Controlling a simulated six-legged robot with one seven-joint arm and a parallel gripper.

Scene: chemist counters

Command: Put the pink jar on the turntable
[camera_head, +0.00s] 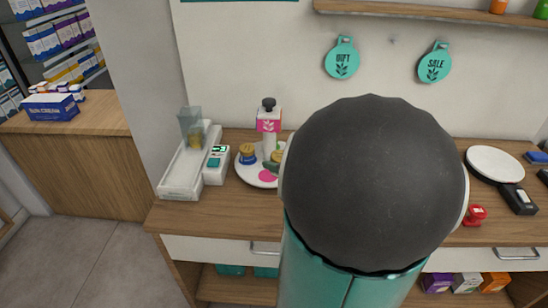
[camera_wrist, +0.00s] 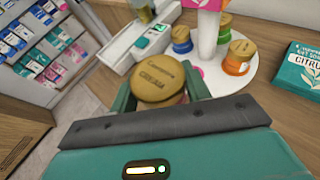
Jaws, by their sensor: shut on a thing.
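My gripper (camera_wrist: 160,90) is shut on a jar with a round tan lid (camera_wrist: 159,76) marked as cream; a little of its pinkish side shows below the lid. In the head view my own arm hides the gripper and this jar. The white round turntable (camera_head: 247,178) stands on the counter left of my arm; in the wrist view the turntable (camera_wrist: 265,50) is beyond the jar, to the upper right. A pink round spot (camera_head: 267,175) on it is bare. Blue (camera_wrist: 181,40) and orange (camera_wrist: 238,57) jars stand on it, with a green one behind, around a central post.
A white device with a small green display (camera_head: 216,165) and a long tray (camera_head: 184,175) stand left of the turntable. A teal box (camera_wrist: 300,66) lies to its right. A white round plate (camera_head: 495,163), a card terminal (camera_head: 518,199) and a red stamp (camera_head: 475,215) are further right.

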